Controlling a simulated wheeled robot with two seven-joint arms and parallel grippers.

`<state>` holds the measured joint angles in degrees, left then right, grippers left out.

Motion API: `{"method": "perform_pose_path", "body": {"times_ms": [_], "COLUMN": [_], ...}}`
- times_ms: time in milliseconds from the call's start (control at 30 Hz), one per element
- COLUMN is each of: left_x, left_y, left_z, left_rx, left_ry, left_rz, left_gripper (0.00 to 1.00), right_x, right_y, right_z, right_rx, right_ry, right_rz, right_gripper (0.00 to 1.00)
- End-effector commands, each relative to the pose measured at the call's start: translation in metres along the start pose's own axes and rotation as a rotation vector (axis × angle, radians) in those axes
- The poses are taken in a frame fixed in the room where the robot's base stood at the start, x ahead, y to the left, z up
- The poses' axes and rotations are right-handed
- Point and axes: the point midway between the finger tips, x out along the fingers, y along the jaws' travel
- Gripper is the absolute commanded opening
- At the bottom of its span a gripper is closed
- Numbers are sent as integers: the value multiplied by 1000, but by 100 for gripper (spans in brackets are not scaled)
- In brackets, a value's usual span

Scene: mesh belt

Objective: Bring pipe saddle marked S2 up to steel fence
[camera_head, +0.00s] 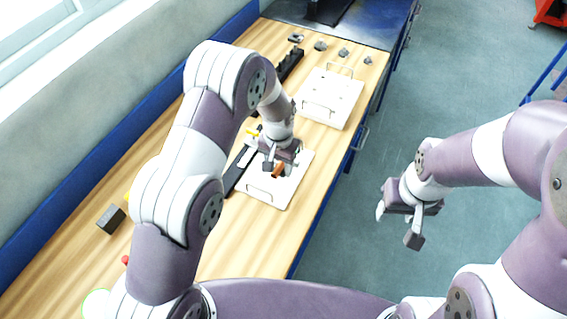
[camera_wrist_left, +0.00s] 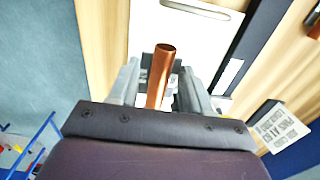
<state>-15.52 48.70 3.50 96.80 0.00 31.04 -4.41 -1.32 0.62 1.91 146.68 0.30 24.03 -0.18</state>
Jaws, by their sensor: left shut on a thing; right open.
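My left gripper (camera_head: 279,163) is shut on a copper-coloured tube (camera_head: 278,171), over the nearer white tray (camera_head: 266,196). In the left wrist view the copper tube (camera_wrist_left: 161,75) stands between the two fingers (camera_wrist_left: 160,88). Several small grey metal pieces, perhaps pipe saddles, sit at the far end of the bench, one of them (camera_head: 320,46) near the middle of the row. No S2 mark is readable. A long dark strip (camera_head: 235,175) lies left of the nearer tray; I cannot tell whether it is the steel fence. My right gripper (camera_head: 408,214) is open and empty over the floor.
A second white tray (camera_head: 346,88) with wire handles lies farther along the wooden bench (camera_head: 250,238). A black notched block (camera_head: 290,65) is left of it. A dark block (camera_head: 111,220) sits at the left. A printed card (camera_wrist_left: 284,124) shows in the left wrist view.

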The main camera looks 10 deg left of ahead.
Motion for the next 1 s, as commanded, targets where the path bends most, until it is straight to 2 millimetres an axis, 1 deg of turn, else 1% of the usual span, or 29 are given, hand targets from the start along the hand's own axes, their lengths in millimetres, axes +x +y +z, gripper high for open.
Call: {"method": "perform_pose_path", "body": {"times_ms": [1000], "left_x": [39], "left_y": [-41], "left_z": [4], "left_rx": [-1], "left_ry": [1], "left_rz": [0], "left_gripper": [5], "right_x": [27], "right_y": [0], "right_z": [3], "right_rx": [0], "right_ry": [0], "right_rz": [0], "right_gripper": [51]}}
